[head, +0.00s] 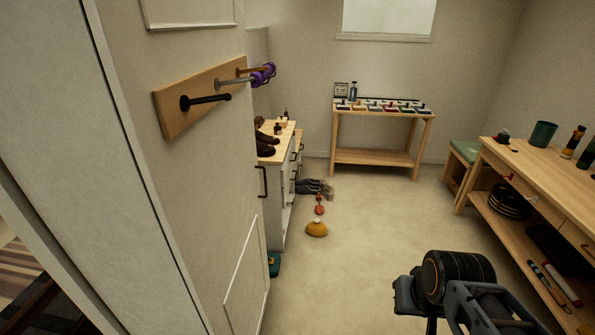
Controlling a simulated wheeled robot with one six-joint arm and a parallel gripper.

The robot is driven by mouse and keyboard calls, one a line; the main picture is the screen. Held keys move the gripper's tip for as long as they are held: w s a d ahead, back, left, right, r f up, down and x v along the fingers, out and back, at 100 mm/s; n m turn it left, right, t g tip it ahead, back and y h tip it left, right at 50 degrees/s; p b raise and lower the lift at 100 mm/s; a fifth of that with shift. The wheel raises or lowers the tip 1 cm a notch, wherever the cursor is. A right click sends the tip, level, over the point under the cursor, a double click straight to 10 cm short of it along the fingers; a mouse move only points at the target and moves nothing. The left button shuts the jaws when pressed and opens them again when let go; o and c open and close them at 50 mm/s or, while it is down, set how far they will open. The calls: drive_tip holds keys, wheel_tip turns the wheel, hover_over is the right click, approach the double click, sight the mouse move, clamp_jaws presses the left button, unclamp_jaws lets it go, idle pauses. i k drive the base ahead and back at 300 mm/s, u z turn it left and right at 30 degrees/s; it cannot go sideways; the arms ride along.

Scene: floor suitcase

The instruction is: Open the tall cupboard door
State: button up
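A tall white panelled door (190,150) stands close on the left and fills much of that side. A wooden peg board (200,95) is fixed on its upper part, with dark, grey and wooden pegs. A dark upright handle (262,182) shows at the door's right edge; I cannot tell whether it belongs to this door or the low cabinet behind. I cannot tell for sure which surface is the tall cupboard's door. Dark parts of my arm show at the lower right, well apart from the door and handle. My gripper's fingers are not visible.
A white cabinet with a wooden top (285,140) stands behind the door's edge, with brown shoes on it. A yellow object (316,229) and a teal one (274,264) lie on the floor. A workbench (535,185) stands right.

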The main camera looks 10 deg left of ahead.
sight(177, 72)
drive_tip(key=i, duration=0.75)
drive_tip(key=u, duration=0.75)
drive_tip(key=i, duration=0.65)
drive_tip(key=u, duration=0.55)
